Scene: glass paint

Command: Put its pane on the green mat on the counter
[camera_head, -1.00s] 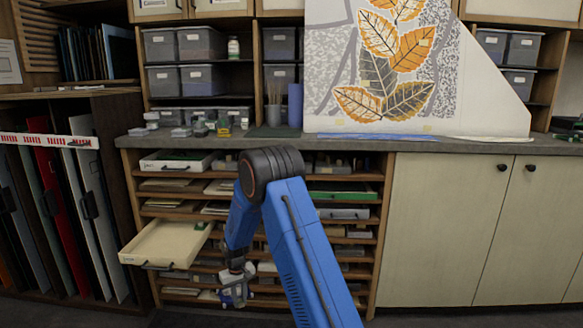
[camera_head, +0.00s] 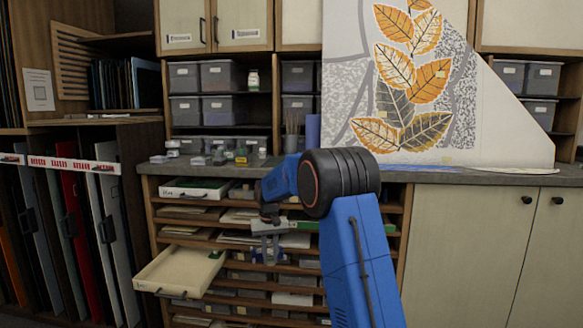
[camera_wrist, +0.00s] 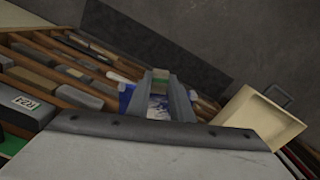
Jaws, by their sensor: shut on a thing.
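My gripper (camera_head: 270,250) points down in front of the drawer rack, below the counter's front edge. In the wrist view its fingers (camera_wrist: 160,95) are shut on a small pane (camera_wrist: 157,108) with blue and white on it, seen partly between the fingers. In the head view the pane is too small to make out. The green mat lies on the counter (camera_head: 420,175) near the brushes, mostly hidden behind my arm now. The gripper is lower than the mat and in front of it.
An open, pale drawer (camera_head: 180,270) sticks out of the rack at lower left; it also shows in the wrist view (camera_wrist: 262,112). Small jars (camera_head: 220,158) stand on the counter's left part. A large leaf picture (camera_head: 405,85) leans at the back right.

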